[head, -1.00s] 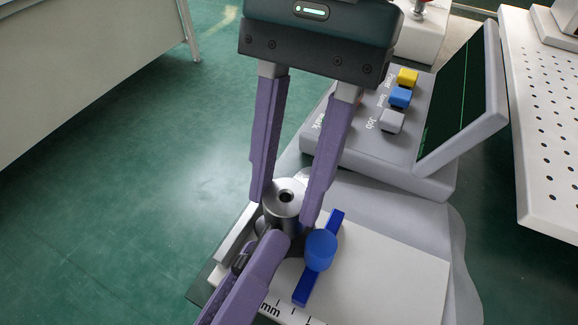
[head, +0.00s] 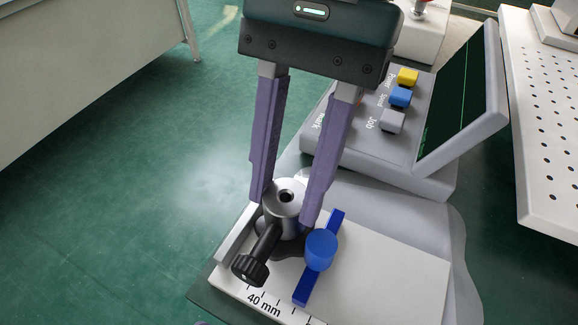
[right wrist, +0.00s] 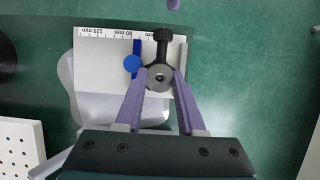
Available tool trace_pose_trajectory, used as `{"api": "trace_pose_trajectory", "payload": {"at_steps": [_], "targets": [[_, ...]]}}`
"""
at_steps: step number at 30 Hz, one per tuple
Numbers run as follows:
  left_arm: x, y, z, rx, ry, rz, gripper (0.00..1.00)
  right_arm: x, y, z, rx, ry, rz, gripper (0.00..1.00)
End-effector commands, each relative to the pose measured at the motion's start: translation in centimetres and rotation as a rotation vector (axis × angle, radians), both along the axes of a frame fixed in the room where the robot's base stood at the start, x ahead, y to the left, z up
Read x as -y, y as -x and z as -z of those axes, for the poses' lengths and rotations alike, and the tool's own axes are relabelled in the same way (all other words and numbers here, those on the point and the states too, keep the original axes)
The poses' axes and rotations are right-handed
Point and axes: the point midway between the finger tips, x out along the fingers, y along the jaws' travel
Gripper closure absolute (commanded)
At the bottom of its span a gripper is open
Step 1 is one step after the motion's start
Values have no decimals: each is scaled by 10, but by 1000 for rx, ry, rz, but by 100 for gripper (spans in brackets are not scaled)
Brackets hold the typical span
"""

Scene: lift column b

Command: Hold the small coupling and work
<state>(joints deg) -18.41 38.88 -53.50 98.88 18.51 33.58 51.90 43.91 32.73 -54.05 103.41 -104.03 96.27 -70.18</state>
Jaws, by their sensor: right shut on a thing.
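The small coupling (head: 285,203) is a silver cylinder with a hole in its top, standing upright in a black holder (head: 290,246) on the white plate. A black knob (head: 250,268) on a short shaft sticks out from the holder toward the front left. My right gripper (head: 283,207) comes down from the top and is shut on the coupling, one purple finger on each side. The coupling also shows between the fingers in the right wrist view (right wrist: 158,79). Only a purple sliver of my left gripper (right wrist: 173,4) shows at the top edge there; its jaws are hidden.
A blue stop bar with a round blue knob (head: 320,250) lies close right of the holder on the white plate (head: 400,275), which has a mm scale. Behind is a grey console (head: 400,140) with yellow, blue and grey buttons and a screen. A perforated white table (head: 550,120) stands right.

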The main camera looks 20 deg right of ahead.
Motion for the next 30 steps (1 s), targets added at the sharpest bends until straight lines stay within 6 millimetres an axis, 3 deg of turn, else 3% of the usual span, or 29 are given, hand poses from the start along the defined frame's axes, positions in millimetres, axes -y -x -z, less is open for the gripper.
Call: {"api": "trace_pose_trajectory", "payload": {"at_steps": [6, 7, 15, 21, 28, 30], "targets": [[0, 0, 0, 0, 0, 0, 56, 0, 0, 0, 0, 0, 0, 100], [0, 0, 0, 0, 0, 0, 56, 0, 0, 0, 0, 0, 0, 60], [0, 0, 0, 0, 0, 0, 56, 0, 0, 0, 0, 0, 0, 29], [0, 0, 0, 0, 0, 0, 56, 0, 0, 0, 0, 0, 0, 27], [0, 0, 0, 0, 0, 0, 56, 0, 0, 0, 0, 0, 0, 1], [0, 0, 0, 0, 0, 0, 56, 0, 0, 0, 0, 0, 0, 0]]}}
